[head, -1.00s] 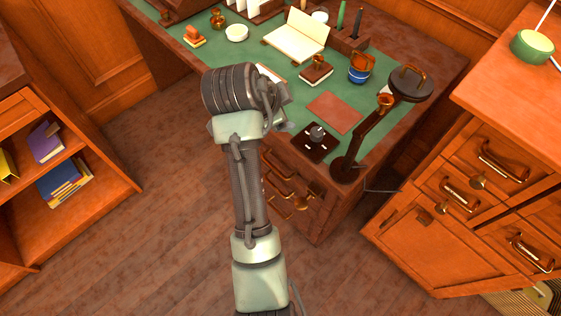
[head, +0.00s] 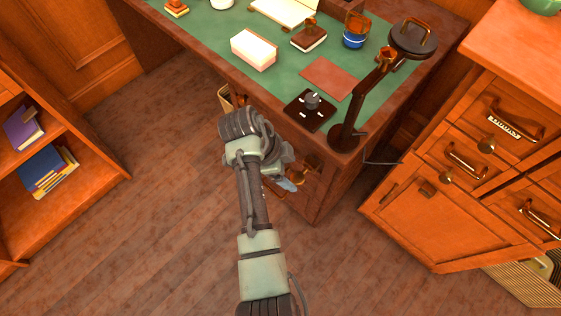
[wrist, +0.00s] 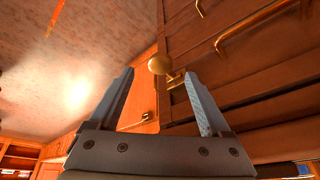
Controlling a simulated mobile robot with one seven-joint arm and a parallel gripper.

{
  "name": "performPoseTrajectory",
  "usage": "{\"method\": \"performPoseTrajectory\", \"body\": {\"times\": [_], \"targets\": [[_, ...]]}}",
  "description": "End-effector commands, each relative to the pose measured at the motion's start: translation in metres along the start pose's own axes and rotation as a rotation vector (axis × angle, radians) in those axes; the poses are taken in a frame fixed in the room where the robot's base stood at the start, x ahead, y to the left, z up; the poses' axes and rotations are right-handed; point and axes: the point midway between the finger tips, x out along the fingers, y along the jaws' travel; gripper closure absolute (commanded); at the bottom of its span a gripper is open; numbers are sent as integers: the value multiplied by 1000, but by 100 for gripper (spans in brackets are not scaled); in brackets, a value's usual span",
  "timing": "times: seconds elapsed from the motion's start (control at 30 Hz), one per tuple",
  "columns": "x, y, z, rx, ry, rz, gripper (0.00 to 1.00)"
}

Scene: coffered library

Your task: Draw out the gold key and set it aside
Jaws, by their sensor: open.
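The gold key (wrist: 159,65) shows in the wrist view. Its rounded bow sticks out from the wooden drawer front (wrist: 220,62), with a brass piece just right of it at the wood. My gripper (wrist: 163,80) is open and empty. Its two fingers stand either side of the key in the picture, with the bow nearer the top of the gap. I cannot tell how far the key is beyond the fingertips. In the head view my gripper (head: 289,184) is low beside the desk's drawer front, and the key is hidden there.
The desk (head: 283,76) carries a lamp (head: 347,135), a black control plate (head: 309,110), a white block (head: 254,49) and a reddish pad (head: 329,77). A wooden cabinet (head: 430,215) stands at right, a bookshelf (head: 85,185) at left. The floor between is clear.

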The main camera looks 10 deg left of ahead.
Motion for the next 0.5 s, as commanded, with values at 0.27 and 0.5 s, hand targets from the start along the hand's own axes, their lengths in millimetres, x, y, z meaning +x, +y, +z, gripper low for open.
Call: {"method": "performPoseTrajectory", "body": {"times": [0.27,0.5], "targets": [[32,0,0,0,-1,-1,18],[35,0,0,-1,-1,-2,18]]}}
